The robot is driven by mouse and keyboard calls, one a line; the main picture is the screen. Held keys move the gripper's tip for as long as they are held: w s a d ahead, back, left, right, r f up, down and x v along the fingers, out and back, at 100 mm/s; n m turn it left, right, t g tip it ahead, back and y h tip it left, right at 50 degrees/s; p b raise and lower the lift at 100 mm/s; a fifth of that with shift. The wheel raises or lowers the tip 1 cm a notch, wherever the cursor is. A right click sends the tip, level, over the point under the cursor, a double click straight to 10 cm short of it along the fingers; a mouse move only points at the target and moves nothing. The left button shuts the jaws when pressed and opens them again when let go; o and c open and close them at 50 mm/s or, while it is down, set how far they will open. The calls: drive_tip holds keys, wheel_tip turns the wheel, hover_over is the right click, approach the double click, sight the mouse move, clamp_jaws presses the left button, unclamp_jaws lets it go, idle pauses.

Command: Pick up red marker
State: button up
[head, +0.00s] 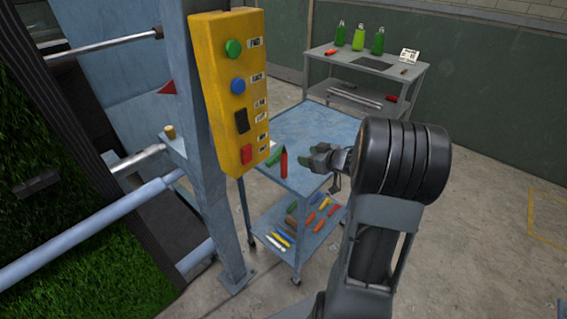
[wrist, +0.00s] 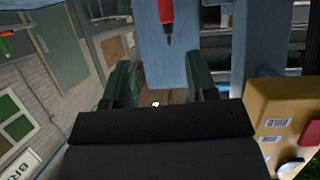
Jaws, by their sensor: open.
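The red marker (head: 284,164) stands upright on the blue top of the cart (head: 318,124), near its front edge. In the wrist view the red marker (wrist: 166,12) shows at the top centre, with a dark tip, beyond the fingertips. My gripper (head: 305,156) is just right of the marker in the head view, apart from it. In the wrist view the green fingers of my gripper (wrist: 164,78) are spread with nothing held between them.
A green object (head: 275,156) lies close beside the marker. A yellow button box (head: 232,90) on a blue post stands left of the cart. The cart's lower shelf (head: 302,246) holds several coloured tools. A grey table (head: 340,60) with green bottles stands behind.

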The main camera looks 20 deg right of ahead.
sight(286, 155)
drive_tip(key=shift+y, duration=0.5)
drive_tip(key=x, duration=0.7)
drive_tip(key=shift+s+a+f, duration=0.2)
drive_tip(key=shift+f, duration=0.2)
drive_tip(key=shift+p+x, duration=0.5)
drive_tip(key=shift+x, duration=2.7)
drive_tip(key=shift+f, duration=0.1)
drive_tip(key=shift+c, duration=0.3)
drive_tip(key=c, duration=0.9)
